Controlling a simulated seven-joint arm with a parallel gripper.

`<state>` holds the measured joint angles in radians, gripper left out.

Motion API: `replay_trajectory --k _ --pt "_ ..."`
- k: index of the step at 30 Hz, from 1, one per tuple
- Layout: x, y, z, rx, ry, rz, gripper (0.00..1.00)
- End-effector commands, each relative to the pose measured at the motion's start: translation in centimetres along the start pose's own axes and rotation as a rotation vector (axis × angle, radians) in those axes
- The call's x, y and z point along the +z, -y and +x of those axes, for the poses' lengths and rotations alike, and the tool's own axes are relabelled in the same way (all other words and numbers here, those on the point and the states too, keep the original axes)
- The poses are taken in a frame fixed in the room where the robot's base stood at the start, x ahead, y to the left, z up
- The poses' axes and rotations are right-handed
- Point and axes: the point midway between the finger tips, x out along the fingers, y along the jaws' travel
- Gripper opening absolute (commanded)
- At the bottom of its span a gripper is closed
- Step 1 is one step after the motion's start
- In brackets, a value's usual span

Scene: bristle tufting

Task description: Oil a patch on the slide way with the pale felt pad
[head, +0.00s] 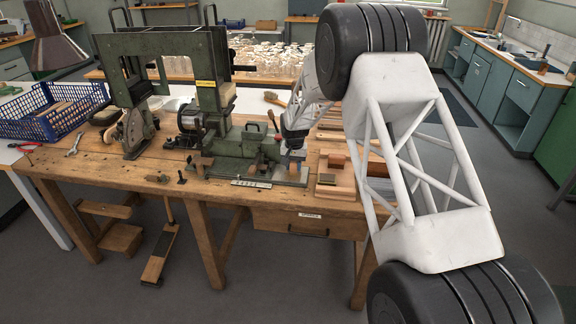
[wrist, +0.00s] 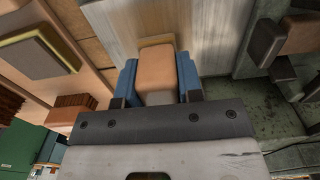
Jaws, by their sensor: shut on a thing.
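My gripper (wrist: 158,85) points down with its blue fingers on either side of a tan block (wrist: 157,68). It is shut on this block, the pad's handle. A pale yellowish edge, seemingly the felt pad (wrist: 156,41), shows at the block's far end; its underside is hidden. The grey metal slide way (wrist: 198,25) lies beneath and beyond it. I cannot tell whether the felt touches the metal. In the head view my gripper (head: 294,156) is low over the slide way (head: 290,178), at the right end of the green machine (head: 240,150).
A wooden tray (head: 335,192) with small blocks stands right of the slide way. Another block with a yellowish face (wrist: 40,52) and brown bristles (wrist: 75,100) lie left in the wrist view. A blue crate (head: 50,125) is at far left.

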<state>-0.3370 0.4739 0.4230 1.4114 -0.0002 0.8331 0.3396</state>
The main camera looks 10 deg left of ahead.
Motion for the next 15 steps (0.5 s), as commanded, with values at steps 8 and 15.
replay_trajectory --k 8,15 --pt "0.0 -2.6 0.1 0.000 0.001 0.002 0.15" --pt "0.0 -3.8 -1.5 -0.001 -0.003 -0.001 0.15"
